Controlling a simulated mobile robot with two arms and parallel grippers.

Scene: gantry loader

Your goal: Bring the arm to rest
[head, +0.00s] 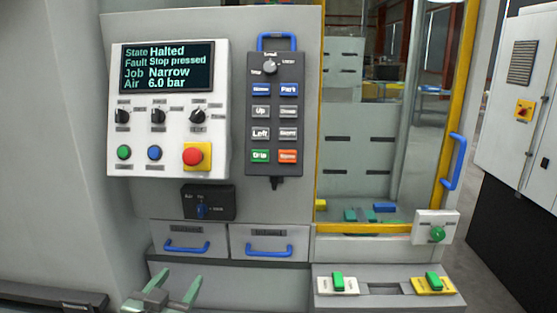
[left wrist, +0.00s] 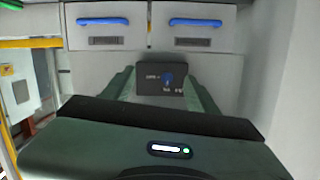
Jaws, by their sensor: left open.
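A control panel (head: 168,110) carries a screen (head: 167,67) that reads State Halted, Fault Stop pressed, Job Narrow, Air 6.0 bar. A red stop button (head: 193,155) sits on a yellow plate at its lower right. A dark pendant (head: 275,118) hangs to its right, with a knob at the top and rows of buttons, including a blue one reading Park (head: 288,90). My left gripper (head: 179,281) is open and empty, low in front of the drawers. In the left wrist view its green fingers (left wrist: 161,90) appear either side of the air box (left wrist: 167,80). My right gripper is out of view.
Two drawers with blue handles (head: 186,245) (head: 268,249) sit under the air box (head: 208,202). A yellow-framed door (head: 461,70) with a blue handle stands right. A ledge (head: 384,299) with two green-topped switches juts out below it. A white cabinet (head: 518,110) stands far right.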

